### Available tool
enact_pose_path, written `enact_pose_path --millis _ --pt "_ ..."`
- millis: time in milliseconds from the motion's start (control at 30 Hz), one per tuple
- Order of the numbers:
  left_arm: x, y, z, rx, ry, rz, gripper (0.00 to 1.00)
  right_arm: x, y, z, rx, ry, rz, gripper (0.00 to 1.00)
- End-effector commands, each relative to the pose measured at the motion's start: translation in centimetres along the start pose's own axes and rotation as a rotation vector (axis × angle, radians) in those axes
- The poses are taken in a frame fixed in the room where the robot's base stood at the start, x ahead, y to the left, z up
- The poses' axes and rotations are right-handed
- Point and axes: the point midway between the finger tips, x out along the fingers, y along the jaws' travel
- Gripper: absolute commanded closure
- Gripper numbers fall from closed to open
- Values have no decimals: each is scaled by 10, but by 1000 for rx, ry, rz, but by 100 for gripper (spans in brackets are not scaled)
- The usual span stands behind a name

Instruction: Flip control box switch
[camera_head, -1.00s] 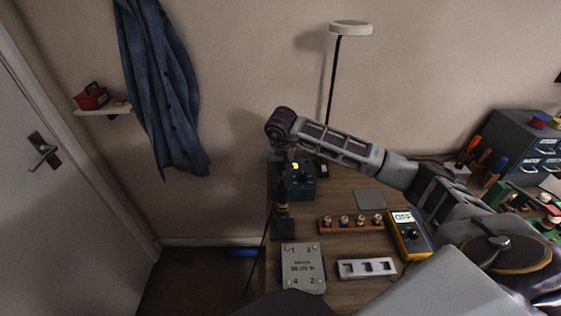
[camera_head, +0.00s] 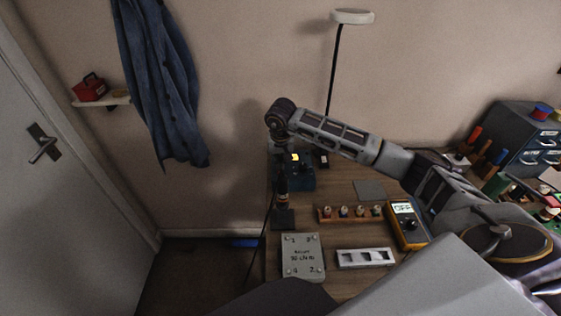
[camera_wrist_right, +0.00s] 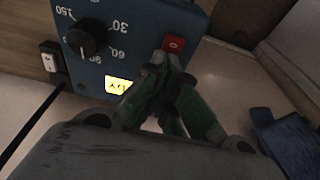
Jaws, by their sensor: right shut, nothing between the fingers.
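The control box (camera_head: 302,180) is blue and stands at the back left of the workbench. In the right wrist view, the control box (camera_wrist_right: 200,12) shows a black dial knob (camera_wrist_right: 88,38), a lit yellow display (camera_wrist_right: 118,85) and a red switch (camera_wrist_right: 174,43). My right gripper (camera_wrist_right: 168,62) has its green fingers shut and empty. Their tips are right at the lower edge of the red switch; I cannot tell whether they touch. In the head view, my right wrist hides most of the gripper above the box. My left gripper is not in view.
An upright dark tool stands in a black base (camera_head: 283,219) just in front of the box. A grey plate (camera_head: 302,258), a slotted bar (camera_head: 365,258), a knob rack (camera_head: 348,213) and a yellow meter (camera_head: 408,226) lie nearer. A tall lamp (camera_head: 352,17) rises behind.

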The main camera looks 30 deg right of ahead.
Motion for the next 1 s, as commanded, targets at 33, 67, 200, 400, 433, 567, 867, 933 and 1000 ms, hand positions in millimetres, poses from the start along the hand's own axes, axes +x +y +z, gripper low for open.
enact_pose_path --millis 33,67,200,400,433,567,867,933,1000 --pt "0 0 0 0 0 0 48 2 0 2 -2 -4 1 100" --pt "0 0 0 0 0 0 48 2 0 2 -2 -4 1 100" --pt "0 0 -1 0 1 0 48 2 0 3 -2 -5 2 100" --pt "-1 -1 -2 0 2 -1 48 1 1 7 -2 -6 4 100" --pt "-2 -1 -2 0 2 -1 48 0 1 8 -2 -6 4 100" --pt "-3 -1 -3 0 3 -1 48 -2 1 11 -3 -5 4 100" --pt "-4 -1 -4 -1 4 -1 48 -7 0 16 -1 -3 2 100" --pt "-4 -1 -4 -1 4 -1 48 -7 0 16 -1 -3 2 100" --pt "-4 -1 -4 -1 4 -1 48 -7 0 16 -1 -3 2 100"
